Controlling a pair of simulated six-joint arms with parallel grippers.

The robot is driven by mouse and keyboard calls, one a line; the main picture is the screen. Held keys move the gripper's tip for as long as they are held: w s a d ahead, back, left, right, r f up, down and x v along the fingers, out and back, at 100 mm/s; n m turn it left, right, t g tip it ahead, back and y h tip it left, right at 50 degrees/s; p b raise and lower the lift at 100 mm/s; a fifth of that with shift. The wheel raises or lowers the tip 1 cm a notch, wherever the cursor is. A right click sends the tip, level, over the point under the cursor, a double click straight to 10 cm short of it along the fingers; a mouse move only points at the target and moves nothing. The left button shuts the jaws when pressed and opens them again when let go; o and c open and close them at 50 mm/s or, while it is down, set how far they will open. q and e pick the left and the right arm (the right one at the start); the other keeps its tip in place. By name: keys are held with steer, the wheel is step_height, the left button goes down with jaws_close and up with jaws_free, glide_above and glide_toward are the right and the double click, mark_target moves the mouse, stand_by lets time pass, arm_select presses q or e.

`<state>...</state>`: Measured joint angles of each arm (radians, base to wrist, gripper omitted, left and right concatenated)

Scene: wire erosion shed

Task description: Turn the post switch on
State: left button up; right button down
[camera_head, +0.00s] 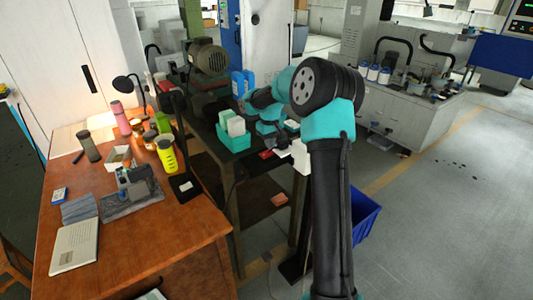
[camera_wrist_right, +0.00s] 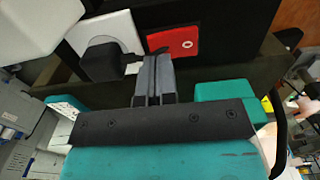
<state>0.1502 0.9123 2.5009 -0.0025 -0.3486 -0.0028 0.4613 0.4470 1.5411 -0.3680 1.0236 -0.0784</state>
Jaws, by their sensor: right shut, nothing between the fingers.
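In the right wrist view a red plate with a white ring mark (camera_wrist_right: 174,43) sits on a dark panel. Beside it is a white plate (camera_wrist_right: 112,30) bearing a black block (camera_wrist_right: 102,62) with a thin black piece reaching toward the red plate. I cannot tell for sure which part is the post switch, or its on or off state. My right gripper (camera_wrist_right: 157,58) is shut and empty, its tips close to the thin black piece and the red plate's lower edge; contact is unclear. In the head view the red plate (camera_head: 267,154) shows beside my right wrist. My left gripper is not in view.
A teal bin (camera_head: 234,142) stands on the dark table by my right wrist. A blue bin (camera_head: 364,216) is on the floor; floor at right is open.

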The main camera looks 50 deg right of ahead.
mark_target(270, 151)
steer(key=shift+f, duration=1.1)
stand_by(0.7)
steer(key=shift+r, duration=3.55)
